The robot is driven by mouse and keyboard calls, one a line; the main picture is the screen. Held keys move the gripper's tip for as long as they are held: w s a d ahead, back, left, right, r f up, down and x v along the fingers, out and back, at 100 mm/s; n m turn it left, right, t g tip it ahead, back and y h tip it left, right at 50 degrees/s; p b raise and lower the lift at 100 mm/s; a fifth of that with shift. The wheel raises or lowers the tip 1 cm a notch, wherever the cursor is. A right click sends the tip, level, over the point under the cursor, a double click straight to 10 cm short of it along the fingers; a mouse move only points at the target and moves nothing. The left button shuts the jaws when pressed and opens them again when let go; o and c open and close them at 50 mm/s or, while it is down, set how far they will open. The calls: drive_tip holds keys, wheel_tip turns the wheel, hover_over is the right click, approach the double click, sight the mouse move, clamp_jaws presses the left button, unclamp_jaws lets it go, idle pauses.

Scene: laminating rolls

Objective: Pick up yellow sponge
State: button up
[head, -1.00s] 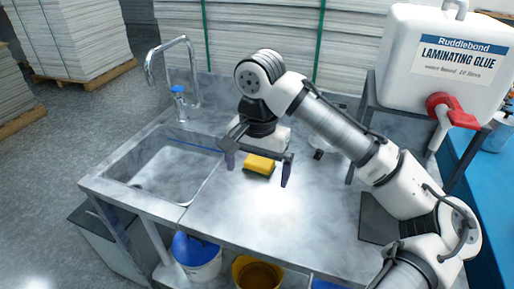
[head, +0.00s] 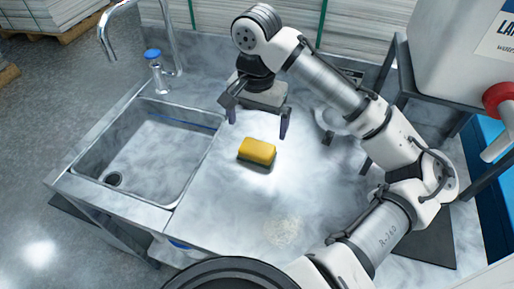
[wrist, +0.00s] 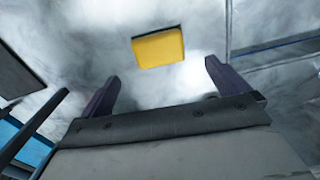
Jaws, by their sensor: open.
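The yellow sponge (head: 257,150) with a dark green underside lies flat on the metal counter (head: 215,215), just right of the sink. In the wrist view the sponge (wrist: 158,47) shows its yellow top, ahead of and between the two fingers. My gripper (head: 258,128) is open and empty, with its fingers spread wide. In the head view the fingertips appear just behind the sponge, apart from it. In the wrist view my gripper (wrist: 160,80) has both dark fingers in sight.
A sink (head: 150,150) with a faucet (head: 150,45) and a blue-capped bottle (head: 155,68) is at the left. A white glue tank (head: 455,55) with a red tap (head: 499,98) stands on a frame at the right. The counter's front is mostly clear.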

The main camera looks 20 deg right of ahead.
sight(257, 147)
wheel_tip(257, 147, down, 9)
drive_tip(key=shift+s+r, duration=0.1)
drive_tip(key=shift+s, duration=0.05)
idle(0.4)
drive_tip(key=c, duration=0.9)
drive_tip(key=shift+p, duration=0.3)
